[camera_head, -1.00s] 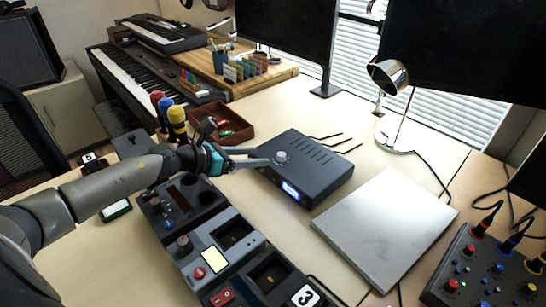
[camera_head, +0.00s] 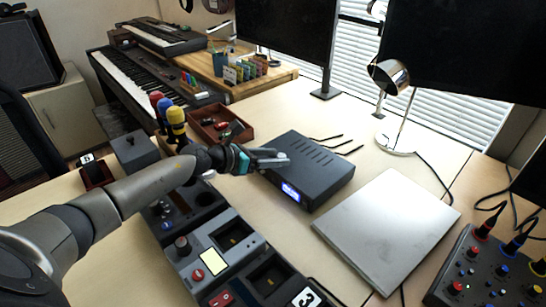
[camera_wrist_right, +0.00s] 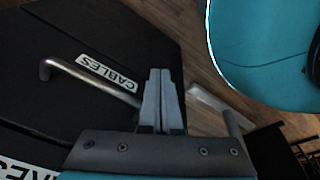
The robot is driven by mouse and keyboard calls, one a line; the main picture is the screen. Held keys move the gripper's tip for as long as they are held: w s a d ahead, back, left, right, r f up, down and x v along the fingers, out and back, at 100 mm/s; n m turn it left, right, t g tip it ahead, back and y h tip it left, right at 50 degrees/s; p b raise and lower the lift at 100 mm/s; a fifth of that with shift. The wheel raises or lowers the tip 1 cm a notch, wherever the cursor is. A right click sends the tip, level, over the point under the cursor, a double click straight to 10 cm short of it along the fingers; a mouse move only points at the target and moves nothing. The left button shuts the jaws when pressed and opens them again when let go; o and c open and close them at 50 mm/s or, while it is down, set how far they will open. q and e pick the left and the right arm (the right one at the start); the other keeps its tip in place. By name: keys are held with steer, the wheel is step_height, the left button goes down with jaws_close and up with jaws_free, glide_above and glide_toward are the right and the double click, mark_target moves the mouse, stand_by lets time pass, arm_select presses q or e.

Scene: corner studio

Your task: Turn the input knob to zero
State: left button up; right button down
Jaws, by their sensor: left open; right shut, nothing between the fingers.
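A dark box (camera_head: 318,182) with a lit blue display (camera_head: 291,191) stands on the desk in the head view. Its round silver knob is largely hidden behind my left gripper (camera_head: 272,157), which is open at the box's top left part, its fingers at the knob. I cannot tell whether they touch it. No knob label is legible, so I cannot confirm that this is the input knob. My right gripper (camera_wrist_right: 161,98) is shut and empty in the right wrist view, in front of a dark drawer front labelled CABLES (camera_wrist_right: 108,72).
A panel row with knobs and switches (camera_head: 222,262) lies below my left arm. A silver slab (camera_head: 388,232) is right of the box, with a lamp (camera_head: 396,140) behind. A brown tray (camera_head: 222,125) stands behind the gripper. A metal handle (camera_wrist_right: 90,80) is near my right gripper.

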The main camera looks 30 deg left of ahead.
arm_select(q)
jaws_close()
stand_by(0.6)
